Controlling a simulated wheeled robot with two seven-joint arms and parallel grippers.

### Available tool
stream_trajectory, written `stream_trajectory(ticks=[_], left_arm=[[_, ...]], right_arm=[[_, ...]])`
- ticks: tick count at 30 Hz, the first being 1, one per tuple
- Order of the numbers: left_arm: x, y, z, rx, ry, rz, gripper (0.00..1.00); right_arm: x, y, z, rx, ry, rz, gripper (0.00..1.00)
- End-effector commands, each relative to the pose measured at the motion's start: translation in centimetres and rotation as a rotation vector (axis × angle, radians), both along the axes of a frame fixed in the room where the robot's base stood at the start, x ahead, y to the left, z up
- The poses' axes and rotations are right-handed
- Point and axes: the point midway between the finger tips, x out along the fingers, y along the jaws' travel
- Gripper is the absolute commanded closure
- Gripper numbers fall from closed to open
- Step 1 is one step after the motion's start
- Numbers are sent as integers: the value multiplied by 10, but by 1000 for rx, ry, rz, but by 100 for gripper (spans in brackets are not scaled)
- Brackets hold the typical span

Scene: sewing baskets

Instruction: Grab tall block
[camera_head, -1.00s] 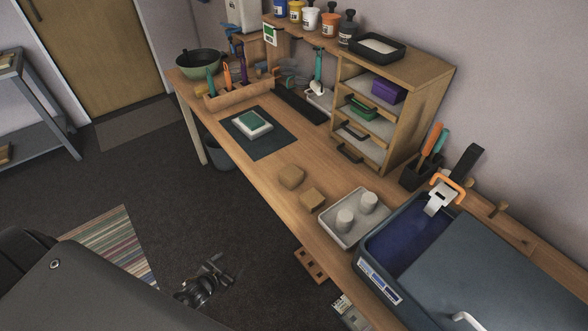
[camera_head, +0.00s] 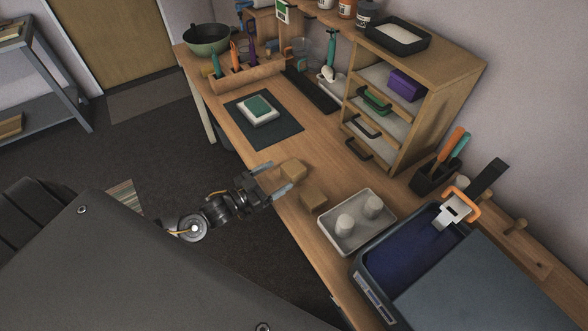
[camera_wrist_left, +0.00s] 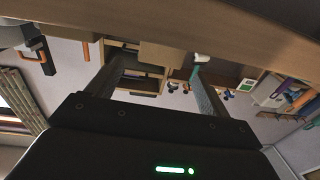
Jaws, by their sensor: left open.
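Two tan wooden blocks stand on the desk in the head view: one farther back (camera_head: 293,170) and one nearer the grey tray (camera_head: 313,199). From this angle, I cannot tell for sure which is the taller. My left gripper (camera_head: 278,178) is open at the desk's front edge, its fingers pointing at the farther block. That block is just ahead of the fingertips, and nothing is held. The left wrist view is upside down; a tan block (camera_wrist_left: 165,53) shows between the two open fingers (camera_wrist_left: 158,68). My right gripper is not in view.
A grey tray (camera_head: 332,238) with two pale cylinders stands right of the blocks. Beyond it is a dark bin (camera_head: 376,292). A dark mat (camera_head: 283,132) with a white-and-green item lies behind the blocks. A drawer shelf (camera_head: 424,134) stands at the wall side.

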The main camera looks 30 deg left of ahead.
Motion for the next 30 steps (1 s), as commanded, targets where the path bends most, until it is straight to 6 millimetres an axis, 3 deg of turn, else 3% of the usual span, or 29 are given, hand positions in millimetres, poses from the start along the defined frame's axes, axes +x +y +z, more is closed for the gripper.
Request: stream_trajectory(ticks=[8, 18, 27, 30], left_arm=[[10, -6, 0, 1, 2, -2, 20], [50, -26, -2, 0, 1, -1, 20], [55, -28, -4, 1, 3, -1, 20], [54, -28, -4, 1, 3, -1, 30]], right_arm=[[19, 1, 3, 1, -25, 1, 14], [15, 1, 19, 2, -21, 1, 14], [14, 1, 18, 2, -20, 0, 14], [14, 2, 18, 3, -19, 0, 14]])
